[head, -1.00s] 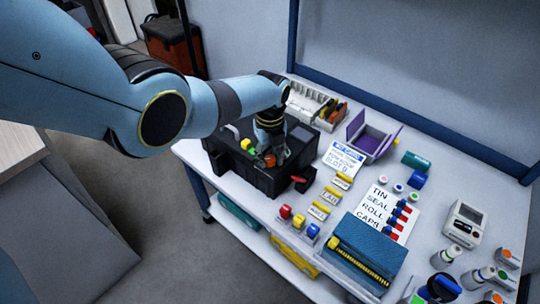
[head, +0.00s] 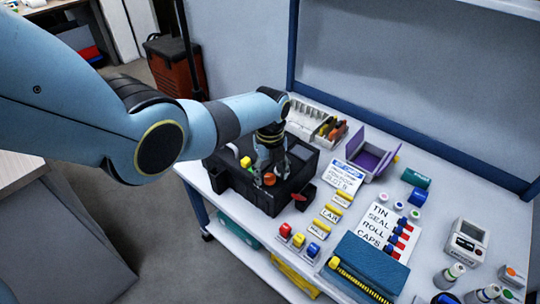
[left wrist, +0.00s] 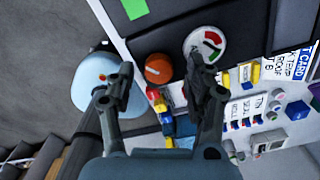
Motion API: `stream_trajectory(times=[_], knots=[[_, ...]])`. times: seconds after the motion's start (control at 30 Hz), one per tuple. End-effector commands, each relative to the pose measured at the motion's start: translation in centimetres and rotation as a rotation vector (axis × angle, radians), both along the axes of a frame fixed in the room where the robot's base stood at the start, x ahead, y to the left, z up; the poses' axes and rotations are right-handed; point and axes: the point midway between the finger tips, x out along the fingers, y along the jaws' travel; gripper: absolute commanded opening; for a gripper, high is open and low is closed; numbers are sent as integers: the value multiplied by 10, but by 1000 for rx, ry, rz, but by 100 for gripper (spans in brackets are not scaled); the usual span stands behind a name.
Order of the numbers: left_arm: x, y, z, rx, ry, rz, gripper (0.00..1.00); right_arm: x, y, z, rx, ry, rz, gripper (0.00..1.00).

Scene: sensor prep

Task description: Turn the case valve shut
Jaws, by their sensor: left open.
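The black case (head: 235,187) stands on the white bench at the left. An orange round knob (head: 269,179) sits on its top near the front edge; it also shows in the left wrist view (left wrist: 158,68). A white disc with red and green marks (left wrist: 204,45) lies beside the knob in the wrist view. My left gripper (head: 272,172) points down over the knob, open and empty; in the wrist view its fingertips (left wrist: 160,82) appear on either side of the knob, apart from it. I cannot tell how high above the knob they are. My right gripper is not in view.
A red lever (head: 299,197) sticks out at the case's right corner. A yellow part (head: 246,162) stands on the case's top. Right of it are label cards (head: 345,175), a purple box (head: 375,160), a teal box (head: 365,262) and coloured blocks (head: 298,240).

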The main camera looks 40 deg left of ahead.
Motion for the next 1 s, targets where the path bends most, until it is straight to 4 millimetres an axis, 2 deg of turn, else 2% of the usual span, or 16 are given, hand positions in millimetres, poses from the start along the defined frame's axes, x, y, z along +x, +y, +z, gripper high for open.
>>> stream_trajectory(times=[0.17,0.4,0.6,0.73,1.0], knots=[[-1,0,23,1,-4,0,53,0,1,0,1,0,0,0],[1,0,74,1,-5,-1,53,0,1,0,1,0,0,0],[0,0,103,1,-2,0,53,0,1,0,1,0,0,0],[0,0,111,0,-1,0,53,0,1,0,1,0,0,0],[0,0,112,1,0,0,53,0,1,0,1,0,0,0]])
